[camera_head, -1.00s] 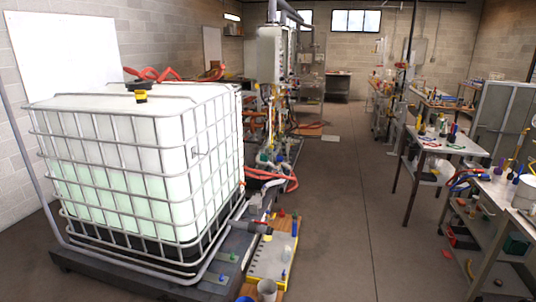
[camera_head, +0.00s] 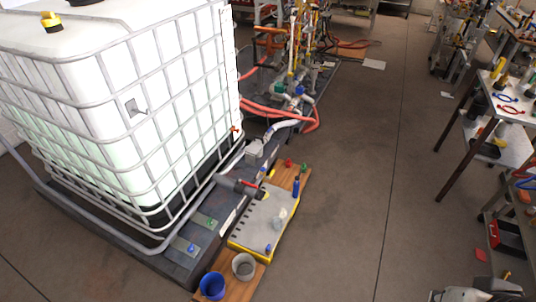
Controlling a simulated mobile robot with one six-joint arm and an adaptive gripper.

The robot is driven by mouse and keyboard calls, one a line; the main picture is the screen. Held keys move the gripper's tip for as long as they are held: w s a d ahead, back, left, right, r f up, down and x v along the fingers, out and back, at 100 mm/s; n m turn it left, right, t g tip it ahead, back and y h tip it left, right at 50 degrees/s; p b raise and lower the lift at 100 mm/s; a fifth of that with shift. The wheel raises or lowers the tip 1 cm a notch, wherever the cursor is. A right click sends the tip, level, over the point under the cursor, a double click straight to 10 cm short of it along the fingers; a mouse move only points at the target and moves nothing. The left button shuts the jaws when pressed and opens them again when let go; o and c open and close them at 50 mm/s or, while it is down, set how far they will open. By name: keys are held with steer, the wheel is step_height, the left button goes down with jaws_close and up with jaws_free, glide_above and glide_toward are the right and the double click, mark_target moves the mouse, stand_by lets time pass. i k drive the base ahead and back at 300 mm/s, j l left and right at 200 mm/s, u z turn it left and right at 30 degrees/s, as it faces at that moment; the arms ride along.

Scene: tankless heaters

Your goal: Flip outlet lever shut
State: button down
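I cannot tell for sure which part is the outlet lever. A grey pipe fitting (camera_head: 237,184) with a dark end sticks out at the lower right of the tank, above the platform, with a small red part near its tip. Further back, pipework (camera_head: 296,55) carries green and blue valve parts (camera_head: 285,90) low down, too small to read as open or shut. My gripper is not seen. A light grey and dark shape (camera_head: 475,294) at the bottom right edge is cut off, and I cannot tell what it is.
A large white caged tank (camera_head: 130,105) fills the left. A grey tray with yellow edges (camera_head: 250,235) and blue and grey cups (camera_head: 212,285) lie beside it. Orange hoses (camera_head: 290,118) loop behind. A bench (camera_head: 508,110) stands right. The floor (camera_head: 365,190) between is clear.

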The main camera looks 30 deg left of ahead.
mark_target(250, 184)
steer(key=i+u, duration=0.15)
steer(key=i, duration=0.8)
steer(key=i+l+u, duration=0.1)
steer(key=i, duration=0.85)
steer(key=i+u, duration=0.2)
steer(key=u, duration=0.25)
steer(key=i+u, duration=0.2)
steer(key=u, duration=0.2)
steer(key=i+l+u, duration=0.1)
steer(key=u, duration=0.35)
steer(key=i+l+u, duration=0.2)
steer(key=u, duration=0.2)
steer(key=i+l+u, duration=0.15)
steer(key=u, duration=0.3)
steer(key=i+l+u, duration=0.1)
steer(key=u, duration=0.3)
steer(key=i+l+u, duration=0.25)
steer(key=u, duration=0.15)
steer(key=i+l+u, duration=0.2)
steer(key=u, duration=0.2)
